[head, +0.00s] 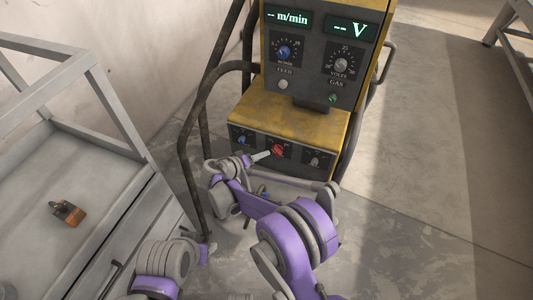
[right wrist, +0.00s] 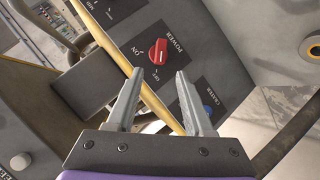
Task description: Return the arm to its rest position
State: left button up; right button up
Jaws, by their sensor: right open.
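My right gripper (head: 262,155) is in front of the lower panel of the yellow and grey machine (head: 330,135), close to the red power knob (head: 278,149). In the right wrist view its two fingers (right wrist: 158,92) are spread apart with nothing between them. The red knob (right wrist: 158,51) shows beyond the fingertips, beside the words POWER, ON and OFF; the fingers look clear of it. My right arm reaches bent from the bottom of the head view.
The machine has a dark tube frame (head: 187,150) at its left and more knobs on its panels. A grey metal cart (head: 120,215) stands at the left, with a small orange and brown object (head: 68,212) on it. Concrete floor (head: 430,200) is open at the right.

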jog(key=shift+v, duration=0.9)
jog(key=s+d+r+g+y, duration=0.1)
jog(key=s+d+r, duration=0.25)
jog(key=d, duration=0.35)
jog(key=s+d+r+m+g+y, duration=0.1)
jog(key=s+d+r+g, duration=0.15)
jog(key=s+d, duration=0.3)
jog(key=s+d+r+g+y, duration=0.1)
jog(key=s+d+r, duration=0.25)
jog(key=d, duration=0.35)
jog(key=s+d+f+m+y, duration=0.1)
jog(key=s+d+y, duration=0.15)
jog(key=s, duration=0.75)
jog(key=s+d+m+y, duration=0.1)
jog(key=s+d+y, duration=0.15)
jog(key=s, duration=0.75)
pick_arm(q)
notch_tip(320, 180, up, 14)
jog(key=w+p, duration=0.2)
jog(key=p, duration=1.1)
jog(key=shift+r+t, duration=0.25)
jog(key=shift+t, duration=0.05)
pick_arm(e)
notch_tip(320, 180, up, 14)
jog(key=w, duration=0.1)
jog(key=shift+d+h, duration=0.3)
jog(key=shift+h, duration=0.1)
